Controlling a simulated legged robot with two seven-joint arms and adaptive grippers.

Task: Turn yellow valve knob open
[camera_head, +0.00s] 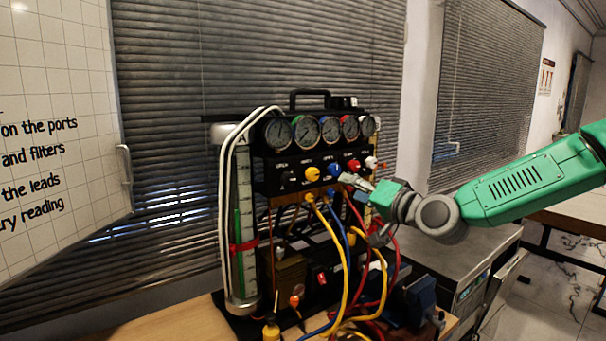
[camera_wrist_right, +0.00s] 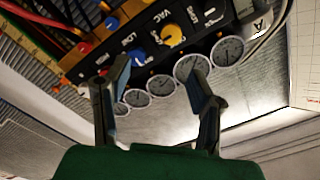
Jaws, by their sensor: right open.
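The yellow valve knob (camera_head: 312,174) sits on the front panel of the black gauge rig (camera_head: 268,178), left of a blue knob (camera_head: 334,170). In the right wrist view the yellow knob (camera_wrist_right: 173,34) shows beyond and between my fingers, near the VAC label. My right gripper (camera_head: 347,180) is in front of the panel, to the right of the yellow knob in the head view. In the wrist view my right gripper (camera_wrist_right: 162,82) has its two fingers spread with nothing between them, apart from the knob. My left gripper is not in view.
A row of several gauges (camera_head: 306,131) sits above the knobs. A red knob (camera_head: 354,165) and a white knob (camera_head: 371,162) are to the right. Yellow hoses (camera_head: 343,262) and red and blue ones hang below. A clear tube column (camera_head: 241,220) stands at left.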

